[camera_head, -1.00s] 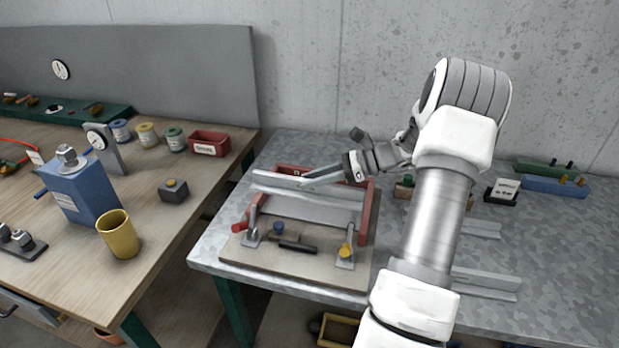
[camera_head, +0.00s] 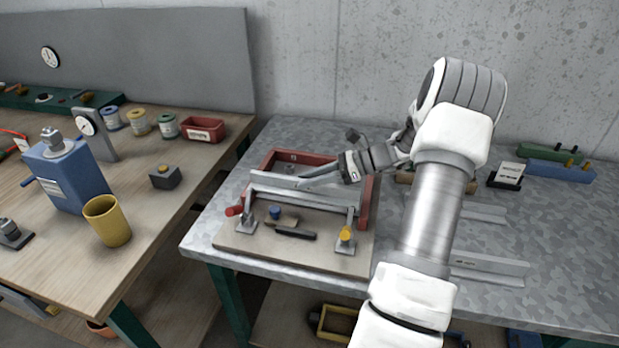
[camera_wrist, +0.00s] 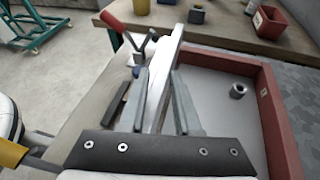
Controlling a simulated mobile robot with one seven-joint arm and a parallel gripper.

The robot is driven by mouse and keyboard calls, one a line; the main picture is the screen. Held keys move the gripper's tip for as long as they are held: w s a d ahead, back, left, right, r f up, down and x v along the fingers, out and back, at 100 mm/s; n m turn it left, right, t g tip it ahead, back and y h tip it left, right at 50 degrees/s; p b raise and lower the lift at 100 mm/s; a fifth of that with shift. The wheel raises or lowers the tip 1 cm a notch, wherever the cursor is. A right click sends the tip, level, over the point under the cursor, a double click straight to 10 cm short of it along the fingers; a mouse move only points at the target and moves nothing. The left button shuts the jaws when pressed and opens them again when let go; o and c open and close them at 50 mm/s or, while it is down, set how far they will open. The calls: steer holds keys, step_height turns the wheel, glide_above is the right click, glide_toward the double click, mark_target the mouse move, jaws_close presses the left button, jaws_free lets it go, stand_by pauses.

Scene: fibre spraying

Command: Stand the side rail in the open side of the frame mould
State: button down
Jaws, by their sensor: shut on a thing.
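The frame mould (camera_head: 367,205) is a red three-sided frame on a board, with its open side towards the front. It also shows in the wrist view (camera_wrist: 271,120), with a grey floor inside. My gripper (camera_head: 302,183) is shut on the side rail (camera_head: 268,179), a long pale grey metal bar. In the wrist view the rail (camera_wrist: 174,50) runs lengthwise between the two fingers (camera_wrist: 158,80). The rail lies across the mould's open side, behind the two clamps. I cannot tell whether its lower edge touches the board.
A small nut-like part (camera_wrist: 238,90) is inside the mould. Loose metal rails (camera_head: 488,268) lie to the right.

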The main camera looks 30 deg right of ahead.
steer(key=shift+f+b, duration=1.4)
steer(key=shift+f, duration=1.6)
steer(key=c, duration=0.5)
jaws_free()
steer(key=shift+f, duration=0.1)
steer(key=shift+c, duration=0.2)
steer(key=p+v, duration=0.7)
steer(key=v, duration=2.7)
steer(key=shift+w+r, duration=0.15)
steer(key=shift+r, duration=0.1)
